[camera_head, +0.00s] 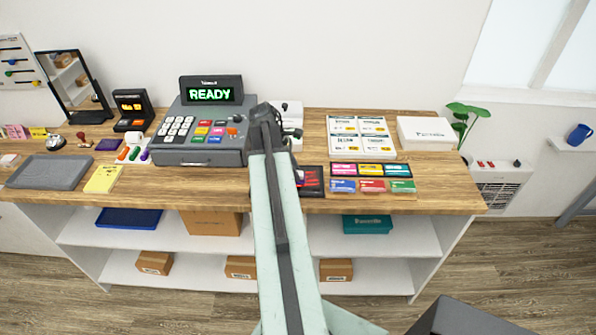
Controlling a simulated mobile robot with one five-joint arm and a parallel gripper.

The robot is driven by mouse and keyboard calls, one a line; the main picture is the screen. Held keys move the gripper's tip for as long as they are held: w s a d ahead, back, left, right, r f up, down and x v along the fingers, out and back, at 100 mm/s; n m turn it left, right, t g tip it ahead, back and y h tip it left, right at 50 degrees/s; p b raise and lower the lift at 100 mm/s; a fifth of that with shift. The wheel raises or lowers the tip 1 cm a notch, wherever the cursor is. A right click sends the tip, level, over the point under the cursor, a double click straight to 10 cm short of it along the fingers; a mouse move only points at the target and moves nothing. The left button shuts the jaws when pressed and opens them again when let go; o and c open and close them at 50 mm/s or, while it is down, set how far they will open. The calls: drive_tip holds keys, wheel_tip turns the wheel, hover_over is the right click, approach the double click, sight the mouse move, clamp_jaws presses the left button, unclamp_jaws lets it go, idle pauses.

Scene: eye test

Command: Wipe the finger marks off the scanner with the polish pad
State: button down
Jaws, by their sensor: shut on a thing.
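The scanner (313,182) is a flat dark unit with a red-lit face, lying on the wooden counter at the middle. My light green arm crosses in front of its left part. My gripper (297,167) is mostly hidden behind my arm, with only a small dark part showing at the scanner's left edge. It is shut on a small pale purplish thing (300,176), seemingly the polish pad, largely covered by my arm. I cannot tell whether the pad touches the scanner face. Finger marks are too small to make out.
The register (203,157) stands left of my arm and a white device (292,112) behind it. Right of the scanner lie coloured packs (371,170), a card board (357,133) and a white box (427,133). A grey tray (48,172) lies far left. The counter's right end is clear.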

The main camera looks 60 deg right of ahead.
drive_tip(key=shift+w+a+f, duration=0.1)
drive_tip(key=shift+w+a, duration=0.25)
drive_tip(key=shift+w, duration=0.3)
drive_tip(key=shift+w+a, duration=0.35)
drive_tip(key=shift+w, duration=0.35)
drive_tip(key=shift+s+d, duration=0.45)
drive_tip(key=shift+s, duration=0.35)
drive_tip(key=shift+s+d, duration=0.4)
drive_tip(key=shift+s, duration=0.4)
drive_tip(key=shift+s+d, duration=0.35)
drive_tip(key=shift+s, duration=0.4)
drive_tip(key=shift+s+d, duration=0.3)
drive_tip(key=shift+s, duration=0.4)
drive_tip(key=shift+s+d, duration=0.45)
drive_tip(key=shift+s, duration=0.3)
drive_tip(key=shift+s+d, duration=0.4)
drive_tip(key=shift+s, duration=0.35)
wheel_tip(320, 180, up, 6)
drive_tip(key=p, duration=0.6)
